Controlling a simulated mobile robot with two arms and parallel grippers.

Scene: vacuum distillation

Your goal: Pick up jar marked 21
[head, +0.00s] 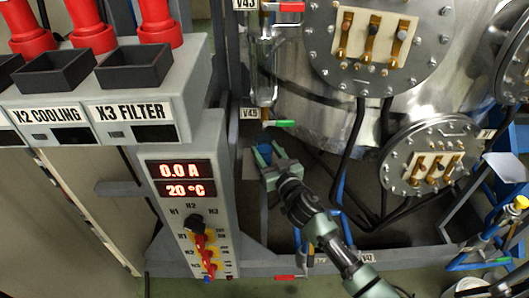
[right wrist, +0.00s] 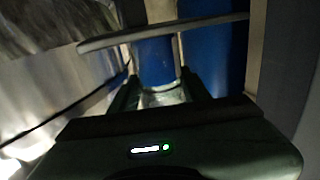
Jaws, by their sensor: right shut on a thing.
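My right gripper (head: 268,162) reaches into the gap between the control cabinet and the steel vessel, below the V45 label. It is shut on a blue thing (head: 264,151), probably the jar, of which only a small part shows between the fingers. In the right wrist view the fingers (right wrist: 158,88) stand on both sides of this jar (right wrist: 155,62), which looks blue with a pale, clear-looking lower edge. No number 21 can be read on it. My left gripper is not in view.
The grey control cabinet (head: 178,228) with red displays stands close on the left. The steel vessel (head: 310,110) and black cables (head: 352,160) are on the right. A green-handled valve (head: 280,123) sits just above my right gripper. A pale bar (right wrist: 165,32) crosses the wrist view.

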